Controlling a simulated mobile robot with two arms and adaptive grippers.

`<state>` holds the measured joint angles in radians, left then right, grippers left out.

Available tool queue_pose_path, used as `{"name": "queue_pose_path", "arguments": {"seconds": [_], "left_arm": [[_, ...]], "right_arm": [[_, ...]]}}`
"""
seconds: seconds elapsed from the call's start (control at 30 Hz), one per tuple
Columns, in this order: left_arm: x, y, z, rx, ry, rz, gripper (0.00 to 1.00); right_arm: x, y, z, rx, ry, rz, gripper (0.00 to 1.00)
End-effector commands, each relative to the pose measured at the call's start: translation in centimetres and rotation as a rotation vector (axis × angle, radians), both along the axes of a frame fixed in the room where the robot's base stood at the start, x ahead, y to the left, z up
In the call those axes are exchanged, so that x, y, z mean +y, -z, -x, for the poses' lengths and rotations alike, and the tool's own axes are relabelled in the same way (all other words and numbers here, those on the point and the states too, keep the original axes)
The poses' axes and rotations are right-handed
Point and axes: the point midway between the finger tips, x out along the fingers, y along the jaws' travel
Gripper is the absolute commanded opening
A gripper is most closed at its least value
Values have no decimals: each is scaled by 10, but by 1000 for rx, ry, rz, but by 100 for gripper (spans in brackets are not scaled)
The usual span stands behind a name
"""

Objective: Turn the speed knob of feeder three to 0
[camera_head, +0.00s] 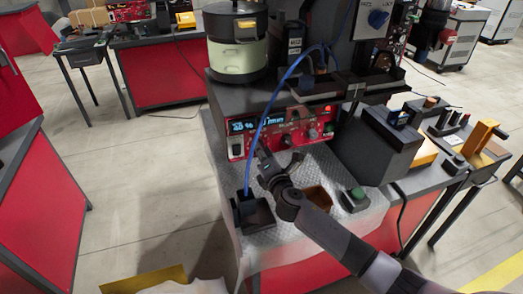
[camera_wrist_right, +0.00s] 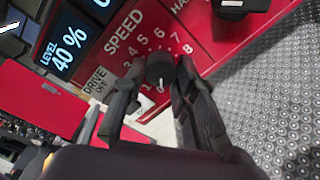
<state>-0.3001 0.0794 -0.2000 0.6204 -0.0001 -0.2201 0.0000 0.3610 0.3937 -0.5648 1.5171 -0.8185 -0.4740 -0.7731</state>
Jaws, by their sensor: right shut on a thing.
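The red control panel (camera_head: 240,150) of the feeder shows in the head view, with a lit display. In the right wrist view, the black speed knob (camera_wrist_right: 160,66) sits on the red panel, by the word SPEED and a ring of numbers. A short white mark on the knob points down in that picture; the numbers below it are partly hidden. My right gripper (camera_wrist_right: 158,82) has a finger on each side of the knob and is shut on it. In the head view, my right gripper (camera_head: 264,160) is at the panel's front. My left gripper is not in view.
A green-and-white pot (camera_head: 238,50) stands on the feeder's dark housing. A blue cable (camera_head: 262,118) runs down to a dark box (camera_head: 256,214) on the textured mat. A brown tray (camera_head: 317,198) and a green button box (camera_head: 354,198) are near my forearm.

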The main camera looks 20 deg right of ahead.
Motion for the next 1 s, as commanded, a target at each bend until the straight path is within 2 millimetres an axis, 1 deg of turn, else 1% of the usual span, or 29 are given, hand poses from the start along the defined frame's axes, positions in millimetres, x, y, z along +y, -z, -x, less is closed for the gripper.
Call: {"name": "queue_pose_path", "arguments": {"seconds": [0.33, 0.37, 0.63, 1.0], "left_arm": [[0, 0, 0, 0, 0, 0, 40], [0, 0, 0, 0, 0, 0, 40], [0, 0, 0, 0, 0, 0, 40], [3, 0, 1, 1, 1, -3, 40]], "right_arm": [[0, 2, 0, 2, 0, 6, 0], [0, 2, 0, 2, 0, 6, 28], [0, 1, 0, 1, -1, 4, 46], [0, 0, 3, 0, 0, 3, 47]]}}
